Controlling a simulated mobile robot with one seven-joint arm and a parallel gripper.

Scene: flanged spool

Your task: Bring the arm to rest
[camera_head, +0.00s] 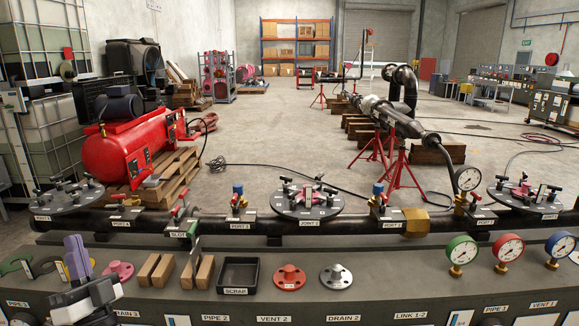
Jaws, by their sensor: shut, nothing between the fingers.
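My gripper (74,241) is at the lower left of the head view, above the front bench. Its pale purple fingers point up and are shut, with nothing between them. The dark wrist below it runs down to the bottom left edge of the picture and hides part of the bench.
Wooden blocks (156,269), a black scrap tray (238,274), a red flange (289,277), a grey flange (336,276) and several gauges (462,250) line the bench (400,285). Behind runs a dark pipe (262,224) with valves and round joint plates (307,201).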

